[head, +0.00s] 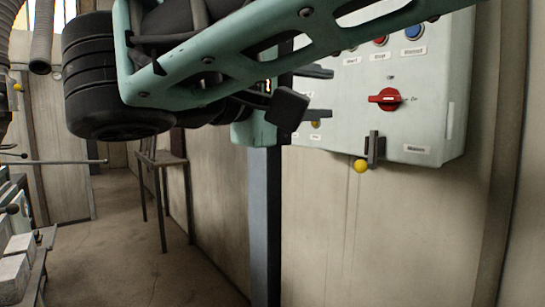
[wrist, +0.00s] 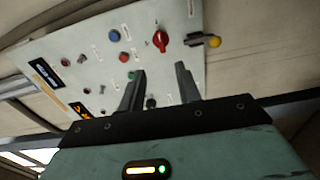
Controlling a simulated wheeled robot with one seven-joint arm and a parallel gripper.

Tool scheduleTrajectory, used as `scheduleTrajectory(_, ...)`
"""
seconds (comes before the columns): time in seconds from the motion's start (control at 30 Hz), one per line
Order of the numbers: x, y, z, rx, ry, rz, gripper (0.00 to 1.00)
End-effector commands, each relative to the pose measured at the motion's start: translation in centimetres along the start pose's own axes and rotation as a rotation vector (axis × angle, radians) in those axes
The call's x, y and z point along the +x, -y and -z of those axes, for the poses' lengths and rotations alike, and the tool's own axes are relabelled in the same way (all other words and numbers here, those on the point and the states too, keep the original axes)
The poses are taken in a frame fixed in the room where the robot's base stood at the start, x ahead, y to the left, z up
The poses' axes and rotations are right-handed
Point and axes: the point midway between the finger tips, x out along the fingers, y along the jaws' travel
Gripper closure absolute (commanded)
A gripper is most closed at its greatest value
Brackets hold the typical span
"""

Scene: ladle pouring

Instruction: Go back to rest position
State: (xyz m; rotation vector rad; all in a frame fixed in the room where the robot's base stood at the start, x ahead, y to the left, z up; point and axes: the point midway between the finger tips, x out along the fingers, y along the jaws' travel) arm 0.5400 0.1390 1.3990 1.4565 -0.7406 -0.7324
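My gripper (head: 330,93) is in front of the pale green control panel (head: 440,100) in the head view, near its left edge. In the wrist view my gripper (wrist: 159,69) has two dark fingers spread apart with nothing between them. The panel also shows in the wrist view (wrist: 95,55), tilted, beyond the fingers. It carries a red rotary switch (head: 386,98) and a blue button (head: 414,32). A lever with a yellow knob (head: 361,166) is at its lower edge. My arm hides part of the panel's upper left. Contact between fingers and panel cannot be told.
A dark blue post (head: 265,220) stands below my gripper. A small stand (head: 162,160) is by the wall behind, left of the post. Machinery with grey blocks (head: 14,268) is at the far left. The floor (head: 130,255) between is clear.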

Motion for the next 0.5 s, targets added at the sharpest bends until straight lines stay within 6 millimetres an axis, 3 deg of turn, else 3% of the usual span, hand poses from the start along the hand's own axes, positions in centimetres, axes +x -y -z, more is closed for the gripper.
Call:
scheduleTrajectory(0.13,2.3,3.9,0.0,-0.116,-0.024,0.126,0.66)
scheduleTrajectory(0.27,4.8,11.6,-1.4,-0.292,-0.071,0.397,0.66)
scheduleTrajectory(0.37,5.3,18.4,-4.3,-0.393,-0.104,0.662,0.66)
scheduleTrajectory(0.5,3.3,26.6,-9.7,-0.419,-0.124,1.052,0.66)
